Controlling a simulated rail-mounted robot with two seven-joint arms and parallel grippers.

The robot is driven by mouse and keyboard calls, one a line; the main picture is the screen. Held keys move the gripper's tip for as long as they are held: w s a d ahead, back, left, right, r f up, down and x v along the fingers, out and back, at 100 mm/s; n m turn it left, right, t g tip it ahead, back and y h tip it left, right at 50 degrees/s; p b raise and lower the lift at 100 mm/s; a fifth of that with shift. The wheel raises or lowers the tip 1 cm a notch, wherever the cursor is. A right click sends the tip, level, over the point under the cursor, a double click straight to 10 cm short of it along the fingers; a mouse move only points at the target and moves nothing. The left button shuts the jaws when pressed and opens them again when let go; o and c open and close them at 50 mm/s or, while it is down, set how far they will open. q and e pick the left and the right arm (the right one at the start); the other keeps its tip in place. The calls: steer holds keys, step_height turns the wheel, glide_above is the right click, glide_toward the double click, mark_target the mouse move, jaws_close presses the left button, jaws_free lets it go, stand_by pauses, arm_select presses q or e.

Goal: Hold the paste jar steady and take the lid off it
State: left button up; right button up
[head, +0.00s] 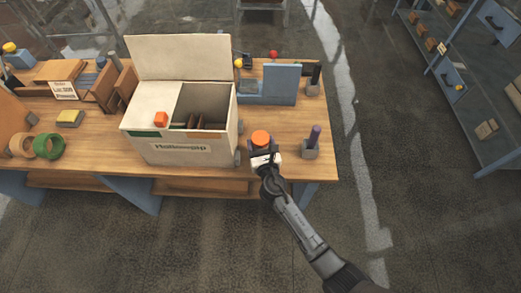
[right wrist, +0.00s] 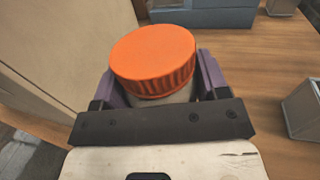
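The paste jar's ribbed orange lid (head: 261,137) is at the front edge of the bench, right of the big cream box. In the right wrist view the lid (right wrist: 152,60) sits on the jar, and a little of the pale jar body (right wrist: 180,95) shows below it. My right gripper (head: 262,153) is at the jar from the front. Its purple fingers (right wrist: 160,88) stand on either side of the jar body, below the lid. Whether they press on the jar cannot be told. My left gripper is not in view.
The cream box (head: 185,152) with a raised flap stands close left of the jar. A grey holder with a purple-topped item (head: 312,142) stands close right. A blue stand (head: 280,86) is behind. Some bare wood lies between the jar and the stand.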

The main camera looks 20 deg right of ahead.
mark_target(261, 138)
steer(key=c, duration=0.6)
steer(key=shift+r, duration=0.1)
steer(key=shift+r+p, duration=0.35)
steer(key=shift+r, duration=0.1)
step_height(261, 138, up, 4)
steer(key=shift+f+p, duration=0.25)
steer(key=shift+p, duration=1)
steer(key=s+d+r+p, duration=0.5)
steer(key=s+d+r, duration=0.1)
steer(key=s, duration=0.3)
steer(key=shift+d+r, duration=0.25)
steer(key=shift+d, duration=0.4)
